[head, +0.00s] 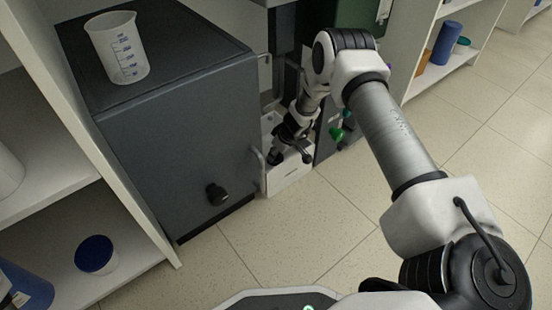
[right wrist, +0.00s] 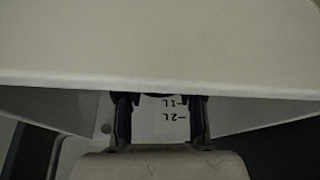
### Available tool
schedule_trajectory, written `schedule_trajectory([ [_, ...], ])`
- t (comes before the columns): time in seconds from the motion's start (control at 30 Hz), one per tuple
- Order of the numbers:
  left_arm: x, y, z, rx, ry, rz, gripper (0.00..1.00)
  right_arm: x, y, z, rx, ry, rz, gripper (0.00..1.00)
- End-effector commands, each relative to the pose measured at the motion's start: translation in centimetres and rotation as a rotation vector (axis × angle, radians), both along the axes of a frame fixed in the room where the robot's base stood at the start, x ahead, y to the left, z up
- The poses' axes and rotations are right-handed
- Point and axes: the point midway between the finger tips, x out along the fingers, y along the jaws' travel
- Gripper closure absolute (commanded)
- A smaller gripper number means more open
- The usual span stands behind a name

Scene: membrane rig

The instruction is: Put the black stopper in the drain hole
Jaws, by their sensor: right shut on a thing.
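My right gripper (head: 291,155) reaches down at the white, open-topped tank (head: 290,178) beside the dark cabinet. In the right wrist view its two fingers (right wrist: 160,112) stand apart. Between their tips shows a dark curved edge, which I take to be the black stopper (right wrist: 160,96), mostly hidden by a pale edge across the top of the picture. Behind the fingers is a white surface with upside-down litre marks (right wrist: 172,110). A small grey round spot (right wrist: 105,128) is left of the fingers; I cannot tell whether it is the drain hole.
The dark cabinet (head: 180,135) stands close left of the tank, with a beaker (head: 118,47) on top and a black knob (head: 216,194) on its front. Green fittings (head: 338,134) are close on the right. The tiled floor (head: 330,215) in front is clear.

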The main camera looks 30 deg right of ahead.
Motion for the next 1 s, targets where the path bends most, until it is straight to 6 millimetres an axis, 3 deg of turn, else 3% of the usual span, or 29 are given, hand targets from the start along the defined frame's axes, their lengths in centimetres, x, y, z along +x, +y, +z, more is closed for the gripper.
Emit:
schedule_trajectory([
  [0.03,0.1,0.0,-0.7,0.001,-0.003,-0.002,0.38,0.0,0.0,-0.9,0.0,0.0,0.0,0.97],
  [0.37,0.2,0.0,-0.5,0.0,-0.005,-0.003,0.38,0.0,0.0,-0.9,0.0,0.001,0.0,0.97],
  [0.4,0.2,0.0,-0.4,0.0,-0.005,-0.003,0.38,0.0,0.0,-0.9,0.0,0.0,0.0,0.52],
  [0.43,0.2,0.0,-0.4,0.0,-0.005,-0.003,0.38,0.0,0.0,-0.9,0.0,0.0,0.0,0.41],
  [0.47,0.1,0.0,-0.4,0.0,-0.005,-0.003,0.38,0.0,0.0,-0.9,0.0,0.0,0.0,0.37],
  [0.77,0.1,0.0,-0.4,0.0,-0.004,-0.003,0.38,0.0,0.0,-0.7,0.0,0.0,0.0,0.37],
  [0.87,0.1,0.0,-0.1,0.0,-0.003,-0.002,0.38,-0.1,-0.1,0.2,0.001,-0.002,-0.002,0.37],
  [1.0,-0.1,0.0,0.7,-0.001,0.003,0.0,0.38,-1.2,-0.3,3.0,0.003,-0.001,-0.002,0.37],
])
